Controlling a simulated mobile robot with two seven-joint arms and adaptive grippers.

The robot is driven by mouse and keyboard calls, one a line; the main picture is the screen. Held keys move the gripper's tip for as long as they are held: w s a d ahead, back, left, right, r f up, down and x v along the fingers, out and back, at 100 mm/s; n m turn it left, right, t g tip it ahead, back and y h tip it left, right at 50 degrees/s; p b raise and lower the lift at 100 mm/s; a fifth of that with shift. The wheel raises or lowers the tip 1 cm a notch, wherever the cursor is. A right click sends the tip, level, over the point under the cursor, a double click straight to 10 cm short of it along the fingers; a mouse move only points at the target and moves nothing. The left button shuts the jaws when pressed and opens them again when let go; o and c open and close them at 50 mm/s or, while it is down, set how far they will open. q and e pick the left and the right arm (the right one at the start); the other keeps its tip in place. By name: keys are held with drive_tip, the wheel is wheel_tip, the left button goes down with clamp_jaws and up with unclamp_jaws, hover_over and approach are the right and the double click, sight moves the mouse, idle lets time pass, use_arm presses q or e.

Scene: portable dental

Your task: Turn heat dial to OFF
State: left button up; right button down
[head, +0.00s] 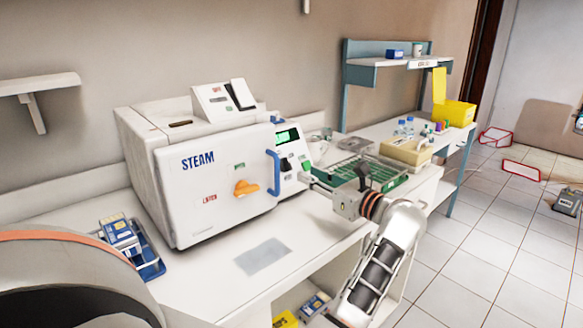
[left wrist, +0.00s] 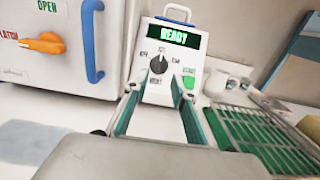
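The white STEAM machine (head: 200,190) stands on the counter, with a control panel (left wrist: 195,57) at its right side. The round dark heat dial (left wrist: 158,64) is on this panel, under a green-lit READY display (left wrist: 174,36). It also shows in the head view (head: 285,165). The small labels around it are hard to read. The dial's light pointer mark is near the top. My left gripper (head: 311,181) is in front of the panel, low and apart from the dial. Its fingers (left wrist: 158,92) look spread, with nothing between them. My right gripper is out of view.
A green button (left wrist: 189,82) sits right of the dial. A blue handle (head: 273,173) and orange latch (head: 245,188) are on the machine's door to the left. A green rack tray (head: 360,172) lies close on the right. A blue caddy (head: 145,262) stands at left.

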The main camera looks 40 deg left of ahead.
sight(290, 165)
use_arm(q)
drive_tip(key=a, duration=0.7)
drive_tip(key=shift+w+a, duration=0.1)
drive_tip(key=shift+w, duration=0.15)
clamp_jaws()
